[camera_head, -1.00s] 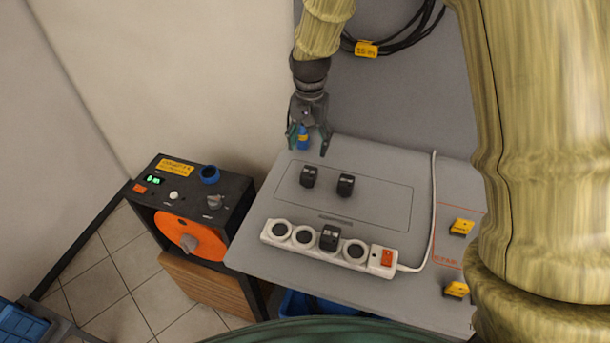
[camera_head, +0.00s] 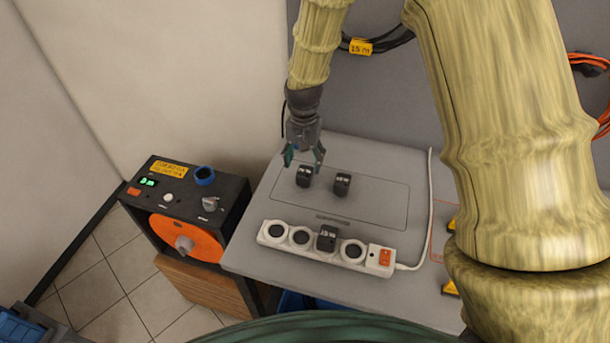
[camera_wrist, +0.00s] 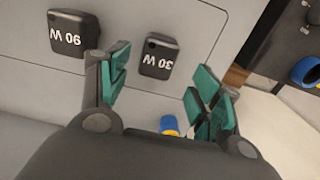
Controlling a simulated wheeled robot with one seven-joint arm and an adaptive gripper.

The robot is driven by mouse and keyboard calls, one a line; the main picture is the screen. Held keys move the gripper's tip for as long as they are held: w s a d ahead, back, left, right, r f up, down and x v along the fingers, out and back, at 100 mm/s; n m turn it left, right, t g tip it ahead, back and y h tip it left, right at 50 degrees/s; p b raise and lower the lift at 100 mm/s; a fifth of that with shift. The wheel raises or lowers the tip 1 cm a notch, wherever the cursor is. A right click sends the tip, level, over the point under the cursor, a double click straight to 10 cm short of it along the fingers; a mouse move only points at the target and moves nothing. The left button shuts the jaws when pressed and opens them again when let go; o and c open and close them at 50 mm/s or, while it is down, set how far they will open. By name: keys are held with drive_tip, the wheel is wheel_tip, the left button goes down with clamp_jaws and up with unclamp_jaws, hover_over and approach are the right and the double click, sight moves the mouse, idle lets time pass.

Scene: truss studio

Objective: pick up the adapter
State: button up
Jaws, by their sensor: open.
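Several black adapters show. One marked 30 W (camera_wrist: 160,55) lies on the grey table; it is the left loose one in the head view (camera_head: 304,177). One marked 90 W (camera_wrist: 74,37) lies to its right in the head view (camera_head: 342,184). A third adapter (camera_head: 326,239) sits in the white power strip (camera_head: 273,231); its label is too small to read. My gripper (camera_head: 304,161) is open and empty, just behind and above the 30 W adapter. In the wrist view (camera_wrist: 160,85) that adapter lies ahead, between the lines of the spread green fingers.
A small blue and yellow object (camera_wrist: 170,125) is close to my gripper in the wrist view. A black control box with an orange disc (camera_head: 185,238) stands left of the table. A white cable (camera_head: 430,190) runs along the right. The table (camera_head: 375,205) is clear between adapters and strip.

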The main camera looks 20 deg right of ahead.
sight(305, 171)
drive_tip(key=f+p, duration=0.1)
drive_tip(key=f, duration=0.2)
drive_tip(key=shift+s+f+p, duration=0.15)
drive_tip(key=shift+s+p, duration=0.2)
drive_tip(key=shift+s, duration=0.05)
drive_tip(key=shift+f, duration=0.75)
drive_tip(key=c, duration=1.2)
